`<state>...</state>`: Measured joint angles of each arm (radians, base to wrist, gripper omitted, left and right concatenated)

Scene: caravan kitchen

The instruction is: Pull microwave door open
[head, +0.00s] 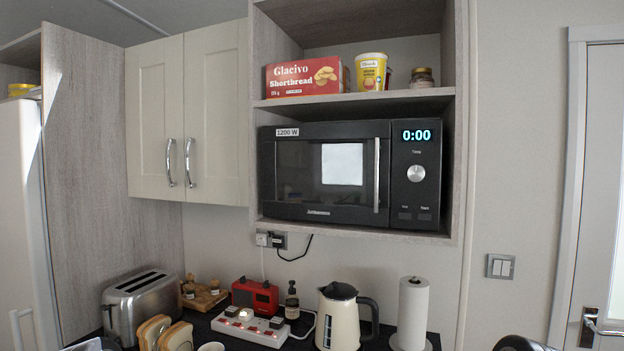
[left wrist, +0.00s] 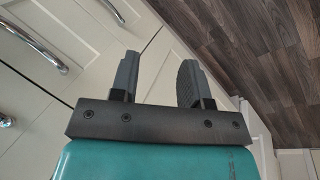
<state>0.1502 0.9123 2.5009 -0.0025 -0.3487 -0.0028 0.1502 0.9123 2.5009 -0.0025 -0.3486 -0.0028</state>
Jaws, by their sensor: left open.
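The black microwave (head: 340,173) sits in an open wall cabinet in the head view. Its door (head: 300,180) is shut, with a vertical silver handle (head: 377,175) on the door's right side. The display reads 0:00 above a round knob. My left gripper (left wrist: 158,62) shows in the left wrist view, open and empty, with lower cabinet fronts and the floor beyond it. It is away from the microwave, which is not in that view. I cannot make out either gripper's fingers in the head view.
A shortbread box (head: 304,76), a yellow tub (head: 371,72) and a jar stand on the shelf above. Below are a toaster (head: 143,303), a red radio (head: 255,296), a kettle (head: 339,318) and a paper towel roll (head: 412,314). Space before the microwave looks clear.

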